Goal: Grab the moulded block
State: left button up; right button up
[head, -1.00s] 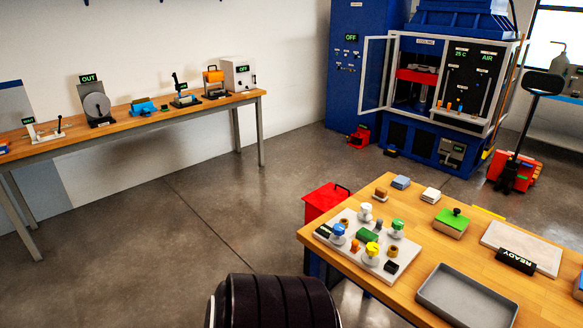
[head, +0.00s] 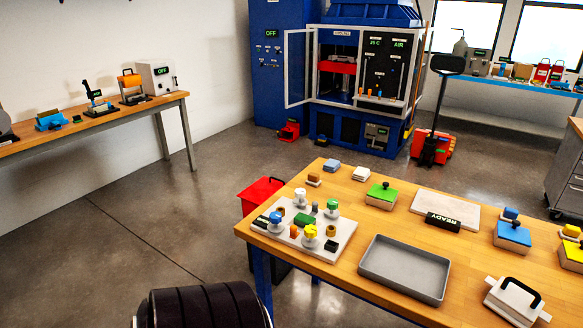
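I cannot tell for certain which thing is the moulded block. On the wooden table are a green block with a knob (head: 381,198), a blue block with a knob (head: 512,236), a small light-blue block (head: 332,166) and a small white block (head: 360,174). The tall blue machine marked COOLING (head: 367,90) stands at the back with its framed door open at the left. A red part (head: 337,67) shows inside it. Neither of my grippers is in view. A black ribbed part of my own body shows at the bottom.
The floor between this table and the left bench (head: 100,122) is clear.

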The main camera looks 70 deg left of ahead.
aim_at(301, 220)
jog(key=u, duration=1.25)
